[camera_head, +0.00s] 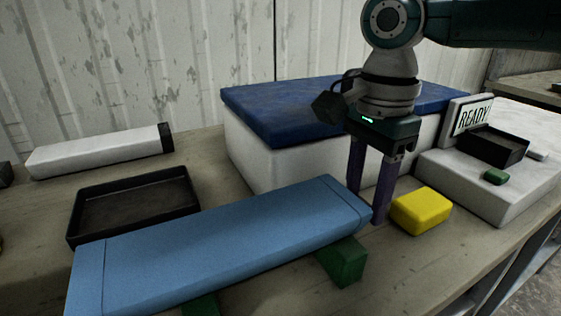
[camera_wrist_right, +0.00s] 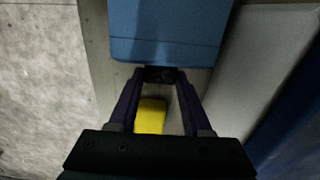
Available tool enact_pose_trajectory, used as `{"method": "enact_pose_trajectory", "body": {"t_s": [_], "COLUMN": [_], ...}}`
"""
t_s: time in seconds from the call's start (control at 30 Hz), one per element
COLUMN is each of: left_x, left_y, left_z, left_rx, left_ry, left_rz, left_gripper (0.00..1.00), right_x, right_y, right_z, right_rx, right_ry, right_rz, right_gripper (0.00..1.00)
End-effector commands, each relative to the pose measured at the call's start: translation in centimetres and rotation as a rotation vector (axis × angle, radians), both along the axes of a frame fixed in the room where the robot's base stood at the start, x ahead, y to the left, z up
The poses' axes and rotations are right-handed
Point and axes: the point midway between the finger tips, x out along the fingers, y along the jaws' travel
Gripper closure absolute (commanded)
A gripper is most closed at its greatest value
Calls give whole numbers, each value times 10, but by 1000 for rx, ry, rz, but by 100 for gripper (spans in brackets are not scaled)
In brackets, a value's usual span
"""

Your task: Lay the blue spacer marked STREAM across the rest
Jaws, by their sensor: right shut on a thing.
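The long blue spacer (camera_head: 215,245) spans the front of the bench in the head view; no marking on it is readable. It lies over two green blocks, one under its right part (camera_head: 343,262) and one at the lower edge (camera_head: 201,305); I cannot tell whether it touches both. My right gripper (camera_head: 370,205) points down at the spacer's right end, shut on it, with its fingers apart. In the wrist view the fingertips (camera_wrist_right: 158,75) meet at the edge of the blue spacer (camera_wrist_right: 170,30), around a small dark part. My left gripper is out of view.
A yellow block (camera_head: 421,211) lies just right of the gripper. A white box with a blue top (camera_head: 300,110) stands behind. A black tray (camera_head: 130,205) and a white bar with a dark end (camera_head: 95,153) are at left. A READY sign (camera_head: 472,117) stands at right.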

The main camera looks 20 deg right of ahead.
Motion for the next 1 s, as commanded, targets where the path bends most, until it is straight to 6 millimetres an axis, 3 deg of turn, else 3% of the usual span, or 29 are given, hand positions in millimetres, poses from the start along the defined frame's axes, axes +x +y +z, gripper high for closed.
{"method": "enact_pose_trajectory", "body": {"t_s": [0.03,0.07,0.3,0.63,1.0], "left_x": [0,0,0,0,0], "left_y": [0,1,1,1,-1], "left_z": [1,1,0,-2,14], "left_rx": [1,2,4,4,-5], "left_ry": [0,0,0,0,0], "left_rz": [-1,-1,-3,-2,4], "left_gripper": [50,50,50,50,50], "right_x": [0,0,0,0,1], "right_y": [1,0,0,0,0], "right_z": [-1,-1,-1,3,82], "right_rx": [1,1,0,-1,1], "right_ry": [1,0,0,-2,-4], "right_rz": [0,0,0,0,0], "right_gripper": [100,48,21,21,21]}}
